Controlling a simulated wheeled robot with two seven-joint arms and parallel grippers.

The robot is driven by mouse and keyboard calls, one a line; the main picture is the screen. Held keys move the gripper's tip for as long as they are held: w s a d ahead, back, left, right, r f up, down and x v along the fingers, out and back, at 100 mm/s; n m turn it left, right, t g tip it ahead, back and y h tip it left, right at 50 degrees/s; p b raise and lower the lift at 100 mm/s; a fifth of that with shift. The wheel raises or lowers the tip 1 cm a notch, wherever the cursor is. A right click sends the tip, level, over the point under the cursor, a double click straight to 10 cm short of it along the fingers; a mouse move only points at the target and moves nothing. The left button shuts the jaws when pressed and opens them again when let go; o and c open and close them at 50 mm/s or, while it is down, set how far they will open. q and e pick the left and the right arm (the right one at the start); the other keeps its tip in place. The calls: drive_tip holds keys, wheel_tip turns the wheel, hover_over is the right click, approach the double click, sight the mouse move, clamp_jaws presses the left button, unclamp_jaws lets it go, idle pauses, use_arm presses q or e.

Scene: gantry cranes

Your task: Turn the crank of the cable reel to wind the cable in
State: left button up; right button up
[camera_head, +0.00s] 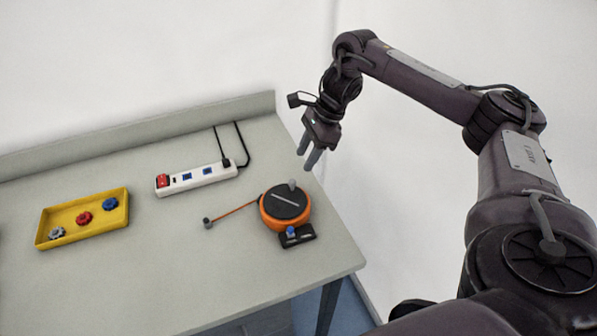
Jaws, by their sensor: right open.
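The cable reel (272,217) is an orange drum with a dark round top, standing near the right end of the grey table. A light crank knob (292,184) stands up at the far edge of its top. An orange cable (236,210) runs out to the left and ends at a small grey plug (208,223). My right gripper (309,160) is open and empty, pointing down, above and slightly right of the knob, and apart from it. My left gripper is not in view.
A white power strip (205,175) with a red switch lies behind the cable. A yellow tray (92,203) with several small knobs is at the left. A dark base with a blue knob (291,232) sits at the reel's front. The table's (150,285) front middle is clear.

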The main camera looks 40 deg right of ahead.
sight(293, 181)
drive_tip(key=b+x, duration=0.1)
drive_tip(key=x, duration=0.4)
drive_tip(key=shift+s+a, duration=0.15)
drive_tip(key=shift+a, duration=0.05)
drive_tip(key=shift+a+f, duration=0.1)
drive_tip(key=shift+f, duration=0.2)
drive_tip(key=shift+w+a+f, duration=0.1)
drive_tip(key=shift+w+f, duration=0.1)
drive_tip(key=shift+f, duration=0.25)
drive_tip(key=shift+a+f+p, duration=0.25)
drive_tip(key=shift+f+p, duration=0.05)
drive_tip(key=shift+f, duration=0.05)
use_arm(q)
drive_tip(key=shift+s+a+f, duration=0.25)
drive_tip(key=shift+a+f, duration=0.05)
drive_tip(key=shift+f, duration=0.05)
use_arm(e)
drive_tip(key=shift+c, duration=0.3)
drive_tip(key=shift+c, duration=1.2)
clamp_jaws()
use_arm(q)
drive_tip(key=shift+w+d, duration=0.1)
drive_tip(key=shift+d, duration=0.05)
use_arm(e)
drive_tip(key=shift+d, duration=0.1)
